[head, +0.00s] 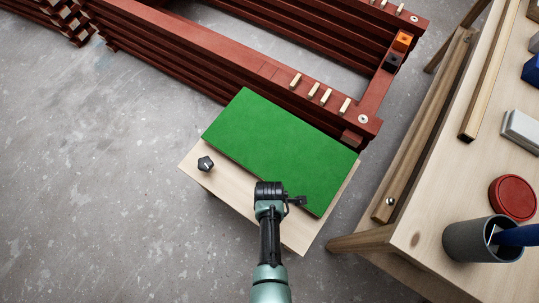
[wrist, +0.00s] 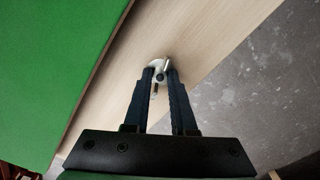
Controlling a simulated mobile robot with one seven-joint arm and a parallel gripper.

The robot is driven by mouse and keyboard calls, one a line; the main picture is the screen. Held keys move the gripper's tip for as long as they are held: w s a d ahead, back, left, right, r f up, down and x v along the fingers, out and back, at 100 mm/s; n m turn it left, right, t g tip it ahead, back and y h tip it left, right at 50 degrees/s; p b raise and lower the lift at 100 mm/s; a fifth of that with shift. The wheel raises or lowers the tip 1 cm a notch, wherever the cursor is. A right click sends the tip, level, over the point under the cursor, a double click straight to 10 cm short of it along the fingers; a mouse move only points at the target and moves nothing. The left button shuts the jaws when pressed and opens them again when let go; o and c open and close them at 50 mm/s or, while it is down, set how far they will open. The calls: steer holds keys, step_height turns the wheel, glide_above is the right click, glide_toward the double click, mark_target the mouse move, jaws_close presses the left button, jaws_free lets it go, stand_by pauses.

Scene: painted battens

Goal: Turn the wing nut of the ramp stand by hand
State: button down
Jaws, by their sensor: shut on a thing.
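The ramp stand (head: 225,184) is a pale wooden board with a green slab (head: 280,145) on top. Both also show in the wrist view, the green slab (wrist: 45,60) at left and the bare wood (wrist: 190,35) beside it. A small metal wing nut (wrist: 160,68) with a pale round washer sits on the bare wood. My gripper (wrist: 160,77) is shut on the wing nut, one dark finger on each side of it. In the head view my arm's end hides the wing nut and the fingertips.
A black knob (head: 205,163) stands on the board's left part. Dark red battens (head: 210,50) with pale pegs lie behind the slab. At right a wooden bench (head: 460,195) holds a grey cup (head: 470,242) and a red disc (head: 513,197). Grey floor (head: 100,200) is clear at left.

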steer(key=shift+a+n, duration=0.1)
steer(key=shift+n, duration=1.1)
steer(key=c, duration=0.7)
jaws_free()
steer(key=shift+c, duration=0.2)
step_height(320, 180, up, 13)
steer(key=p, duration=0.6)
steer(key=shift+w, duration=0.1)
